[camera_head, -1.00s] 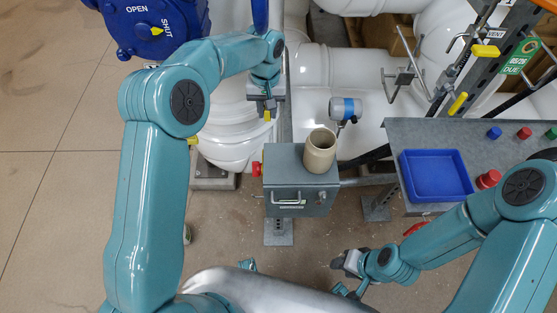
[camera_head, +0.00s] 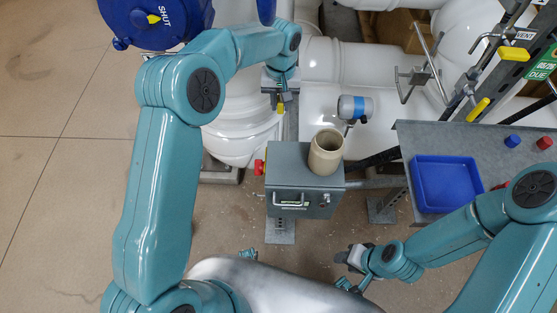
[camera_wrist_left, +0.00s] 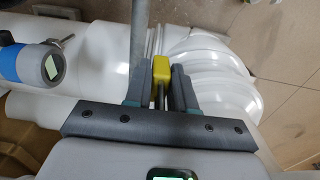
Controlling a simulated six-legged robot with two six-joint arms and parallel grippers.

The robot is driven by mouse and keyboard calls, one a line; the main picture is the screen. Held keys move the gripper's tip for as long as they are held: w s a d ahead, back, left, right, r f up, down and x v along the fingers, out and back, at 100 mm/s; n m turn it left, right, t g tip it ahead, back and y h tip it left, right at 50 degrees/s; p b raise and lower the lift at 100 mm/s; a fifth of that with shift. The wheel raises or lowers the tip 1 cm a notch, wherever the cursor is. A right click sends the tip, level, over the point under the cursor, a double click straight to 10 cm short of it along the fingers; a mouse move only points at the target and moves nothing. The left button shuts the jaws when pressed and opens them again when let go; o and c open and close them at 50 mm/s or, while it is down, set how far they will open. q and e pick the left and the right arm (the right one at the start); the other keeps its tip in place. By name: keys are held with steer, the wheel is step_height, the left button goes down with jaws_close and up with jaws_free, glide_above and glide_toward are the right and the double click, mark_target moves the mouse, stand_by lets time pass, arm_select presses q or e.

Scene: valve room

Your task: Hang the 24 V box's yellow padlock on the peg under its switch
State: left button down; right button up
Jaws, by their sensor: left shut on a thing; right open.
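My left gripper (camera_head: 281,96) is shut on a yellow padlock (camera_head: 281,108), held above and behind a grey box. In the left wrist view the padlock's yellow body (camera_wrist_left: 161,68) shows between the fingers (camera_wrist_left: 161,92), with its shackle toward the gripper. The grey box (camera_head: 292,205) has a red switch knob (camera_head: 259,167) on its left side and a handle on its front. Its label is too small to read, so I cannot tell if it is the 24 V box. I cannot make out a peg under the switch. My right gripper (camera_head: 352,266) is open at the lower middle, apart from the box.
A beige cup (camera_head: 326,153) stands on the box. A blue-banded gauge (camera_head: 355,107) is behind it. A blue tray (camera_head: 447,183) lies on a grey bench at right. White pipes (camera_head: 343,60) fill the back. A blue valve (camera_head: 150,20) is upper left. Floor left of the box is clear.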

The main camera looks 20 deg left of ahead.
arm_select(q)
steer(key=s+d, duration=0.1)
steer(key=s, duration=0.3)
steer(key=s+d+b, duration=0.1)
steer(key=s, duration=0.3)
steer(key=s+d, duration=0.1)
steer(key=s, duration=0.3)
steer(key=shift+s+d+b, duration=0.35)
steer(key=shift+b, duration=0.05)
steer(key=s, duration=0.2)
steer(key=s+d, duration=0.1)
steer(key=shift+s+f+b, duration=0.25)
steer(key=shift+f+b, duration=0.1)
steer(key=shift+f, duration=0.05)
steer(key=shift+s+f, duration=0.1)
steer(key=shift+f, duration=0.05)
steer(key=shift+f, duration=0.2)
steer(key=c, duration=0.9)
jaws_free()
steer(key=shift+c, duration=0.2)
